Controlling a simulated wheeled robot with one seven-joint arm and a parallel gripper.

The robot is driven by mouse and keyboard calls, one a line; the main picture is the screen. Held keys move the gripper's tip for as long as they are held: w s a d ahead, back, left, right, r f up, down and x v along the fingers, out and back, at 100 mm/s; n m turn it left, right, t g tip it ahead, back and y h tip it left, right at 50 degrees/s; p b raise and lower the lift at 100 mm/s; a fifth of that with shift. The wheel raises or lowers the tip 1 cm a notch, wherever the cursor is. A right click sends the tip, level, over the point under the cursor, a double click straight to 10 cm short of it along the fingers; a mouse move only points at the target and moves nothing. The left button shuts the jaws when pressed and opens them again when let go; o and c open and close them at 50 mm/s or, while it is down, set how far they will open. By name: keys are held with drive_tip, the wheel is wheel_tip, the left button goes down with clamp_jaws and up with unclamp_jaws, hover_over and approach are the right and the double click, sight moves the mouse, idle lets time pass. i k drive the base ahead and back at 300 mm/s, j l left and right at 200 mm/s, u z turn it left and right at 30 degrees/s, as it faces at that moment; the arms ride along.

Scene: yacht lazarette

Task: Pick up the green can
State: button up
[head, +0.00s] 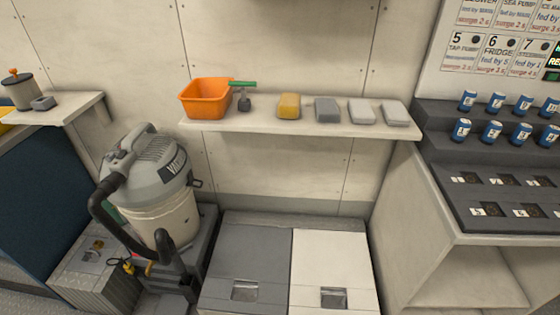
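No green can is clearly visible in the head view. Several blue cylinders (491,131) with white labels stand upright in two rows on the dark stepped rack at the right. A green-handled tool (243,84) is beside the orange tub on the wall shelf. A small green patch (113,213) shows behind the vacuum's black hose; I cannot tell what it is. My gripper is not in view.
The wall shelf (260,125) holds an orange tub (205,101), a yellow sponge (289,105) and grey blocks (327,109). A vacuum (160,200) stands at left. Grey (246,264) and white (331,264) lids lie below. A dark rack (455,185) with labelled slots is at right.

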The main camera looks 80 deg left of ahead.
sight(112, 209)
drive_tip(key=u, duration=3.75)
drive_tip(key=z, duration=0.3)
drive_tip(key=i+j+z, duration=0.3)
drive_tip(key=j+z, duration=0.15)
drive_tip(key=i+j+z, duration=0.2)
drive_tip(key=j, duration=0.2)
drive_tip(key=i+j, duration=0.15)
drive_tip(key=j, duration=0.35)
drive_tip(key=i+j+z, duration=0.1)
drive_tip(key=j, duration=0.45)
drive_tip(key=i+j, duration=0.15)
drive_tip(key=j, duration=0.35)
drive_tip(key=i+j+z, duration=0.1)
drive_tip(key=j, duration=0.45)
drive_tip(key=i+j, duration=0.1)
drive_tip(key=j, duration=0.45)
drive_tip(key=i+j+z, duration=0.1)
drive_tip(key=j, duration=0.45)
